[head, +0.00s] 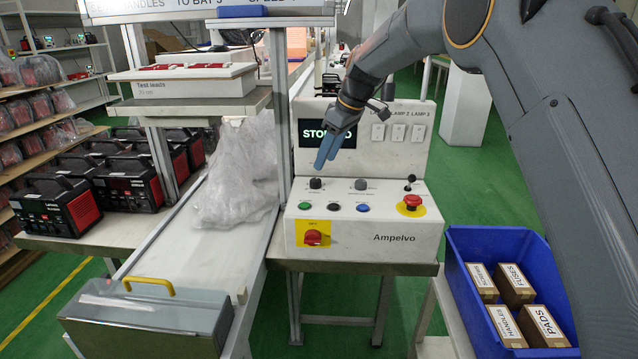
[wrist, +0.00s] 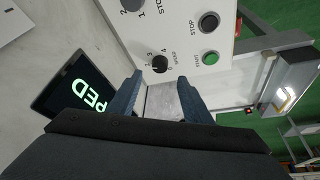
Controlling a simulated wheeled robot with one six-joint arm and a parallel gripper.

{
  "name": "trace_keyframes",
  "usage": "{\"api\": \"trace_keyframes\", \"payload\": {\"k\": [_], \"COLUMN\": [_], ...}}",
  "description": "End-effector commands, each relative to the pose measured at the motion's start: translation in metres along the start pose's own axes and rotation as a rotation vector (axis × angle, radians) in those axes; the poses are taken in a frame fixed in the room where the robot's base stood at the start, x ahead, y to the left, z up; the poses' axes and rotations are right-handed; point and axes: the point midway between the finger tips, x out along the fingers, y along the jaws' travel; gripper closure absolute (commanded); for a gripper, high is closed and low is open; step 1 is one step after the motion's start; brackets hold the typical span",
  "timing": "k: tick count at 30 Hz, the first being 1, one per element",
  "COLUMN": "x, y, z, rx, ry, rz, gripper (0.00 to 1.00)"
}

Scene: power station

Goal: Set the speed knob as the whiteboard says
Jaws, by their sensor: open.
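The speed knob (wrist: 160,63) is small, round and black, on the white control panel (head: 400,220). In the wrist view it has a number scale and the word SPEED beside it. In the head view it is the left black knob (head: 315,183). My gripper (head: 328,150) is open above it, blue fingers pointing down. In the wrist view the knob shows just beyond the gap between my fingertips (wrist: 160,88), with no visible contact. I cannot tell the knob's setting. The whiteboard (head: 210,20) is cut off at the top; "HANDLES TO BAY 3" and part of "SPEED" show, its value unreadable.
A second dark knob (head: 360,184) sits right of the speed knob. Green (head: 304,206), black (head: 333,207) and blue (head: 362,208) buttons, a red rotary switch (head: 312,237) and a red emergency button (head: 411,202) are close by. The display (head: 327,134) behind reads STOPPED, partly covered by my gripper.

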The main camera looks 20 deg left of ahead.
Motion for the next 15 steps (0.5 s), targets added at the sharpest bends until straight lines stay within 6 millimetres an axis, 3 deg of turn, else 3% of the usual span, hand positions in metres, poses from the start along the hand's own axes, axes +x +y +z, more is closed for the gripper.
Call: {"api": "trace_keyframes", "payload": {"k": [15], "x": [0.066], "y": [0.000], "z": [-0.002], "rx": [-0.005], "ry": [0.000], "rz": [-0.001], "gripper": [0.55]}}
